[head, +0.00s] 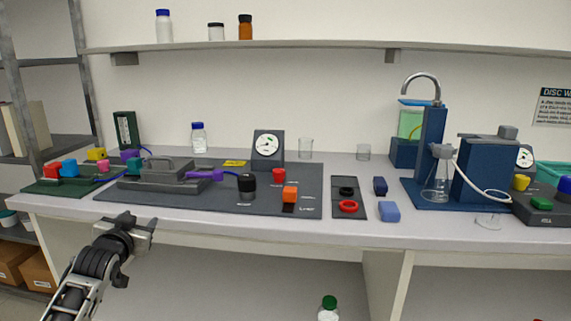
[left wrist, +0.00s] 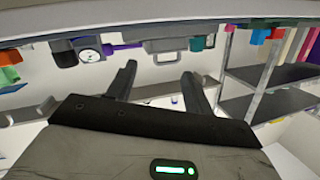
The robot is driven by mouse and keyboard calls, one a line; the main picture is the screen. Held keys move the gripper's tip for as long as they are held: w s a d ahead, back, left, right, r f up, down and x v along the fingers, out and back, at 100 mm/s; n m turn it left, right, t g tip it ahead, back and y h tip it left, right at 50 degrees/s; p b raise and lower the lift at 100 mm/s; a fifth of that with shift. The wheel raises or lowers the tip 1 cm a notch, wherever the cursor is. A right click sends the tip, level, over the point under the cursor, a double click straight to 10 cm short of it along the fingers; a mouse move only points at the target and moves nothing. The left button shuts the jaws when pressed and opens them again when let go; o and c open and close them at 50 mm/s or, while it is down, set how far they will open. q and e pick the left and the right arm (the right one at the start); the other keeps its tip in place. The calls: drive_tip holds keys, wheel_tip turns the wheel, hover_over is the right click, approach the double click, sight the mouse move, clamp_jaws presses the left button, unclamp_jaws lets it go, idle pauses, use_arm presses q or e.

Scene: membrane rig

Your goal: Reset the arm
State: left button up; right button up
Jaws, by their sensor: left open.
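My left gripper (head: 137,226) is in front of the bench's front edge at the left in the head view, apart from everything on the bench. In the left wrist view its two fingers (left wrist: 158,88) stand apart with nothing between them. The left wrist picture is upside down, with the bench edge across its top. My right gripper is in neither view.
The bench (head: 240,225) carries a dark mat (head: 225,200) with a grey clamp-like rig (head: 165,175), a gauge (head: 267,148) and coloured blocks. A blue stand with a flask (head: 438,180) is at the right. A metal shelf rack (head: 50,63) stands at the left.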

use_arm(q)
drive_tip(key=s+d+f+m+g+h, duration=0.1)
drive_tip(key=s+d+f+g+h, duration=0.1)
drive_tip(key=s+d+f, duration=0.6)
drive_tip(key=s+d+f+g+h, duration=0.15)
drive_tip(key=s+d+f, duration=0.35)
drive_tip(key=s+f, duration=0.55)
drive_tip(key=s+d+f+g+h, duration=0.1)
drive_tip(key=s+d+f, duration=0.1)
drive_tip(key=s, duration=0.7)
drive_tip(key=s+d+f+g, duration=0.1)
drive_tip(key=s+d, duration=0.4)
drive_tip(key=s, duration=0.5)
drive_tip(key=shift+d+f+n+h, duration=0.25)
drive_tip(key=shift+f+n+h, duration=0.1)
drive_tip(key=shift+f, duration=0.1)
